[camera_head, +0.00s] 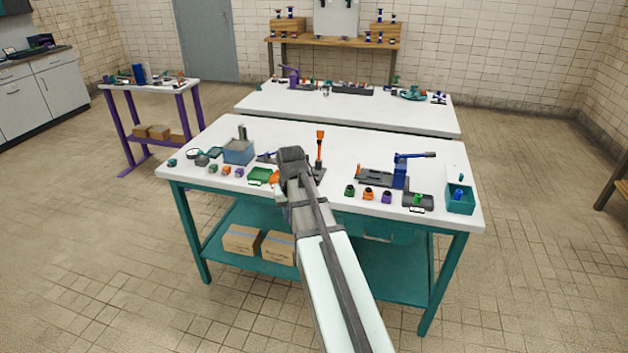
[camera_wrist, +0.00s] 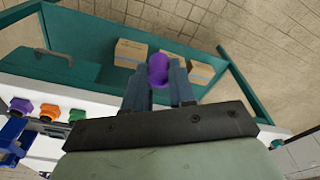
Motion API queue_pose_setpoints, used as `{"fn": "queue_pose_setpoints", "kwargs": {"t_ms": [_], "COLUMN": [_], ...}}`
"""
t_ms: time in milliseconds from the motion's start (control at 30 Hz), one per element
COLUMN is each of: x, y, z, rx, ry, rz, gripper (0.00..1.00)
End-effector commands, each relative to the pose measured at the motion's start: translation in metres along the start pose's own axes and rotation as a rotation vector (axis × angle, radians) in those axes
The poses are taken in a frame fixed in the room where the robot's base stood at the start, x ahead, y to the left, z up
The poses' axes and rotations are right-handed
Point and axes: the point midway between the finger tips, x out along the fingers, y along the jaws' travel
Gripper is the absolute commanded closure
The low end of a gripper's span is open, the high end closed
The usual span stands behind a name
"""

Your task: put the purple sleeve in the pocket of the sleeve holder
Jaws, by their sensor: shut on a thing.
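My gripper (camera_wrist: 160,85) is shut on a purple sleeve (camera_wrist: 158,70), which sits between its fingertips in the wrist view. In the head view my arm reaches over the front edge of the white-topped table; its own end hides the fingertips and held sleeve. I cannot tell for sure which thing is the sleeve holder. A dark grey tray (camera_head: 408,206) with a green piece (camera_head: 418,199) stands at the front right, and a dark block (camera_head: 372,179) stands behind the row of coloured pieces.
Green (camera_head: 349,191), orange (camera_head: 368,195) and purple (camera_head: 387,198) pieces stand along the front edge. A blue lever press (camera_head: 400,172) and a teal bin (camera_head: 460,199) are to the right. An orange upright lever (camera_head: 320,148) stands close behind my arm. Cardboard boxes (camera_head: 243,239) sit below.

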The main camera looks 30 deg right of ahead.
Motion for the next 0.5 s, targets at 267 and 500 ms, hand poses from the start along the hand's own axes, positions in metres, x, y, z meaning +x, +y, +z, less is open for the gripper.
{"fn": "queue_pose_setpoints", "kwargs": {"t_ms": [267,500], "x": [0.0,-0.003], "y": [-0.044,-0.049], "z": [-0.01,-0.057], "rx": [-0.056,0.004], "ry": [-0.002,-0.005], "rz": [-0.006,0.004], "gripper": [1.0,1.0]}}
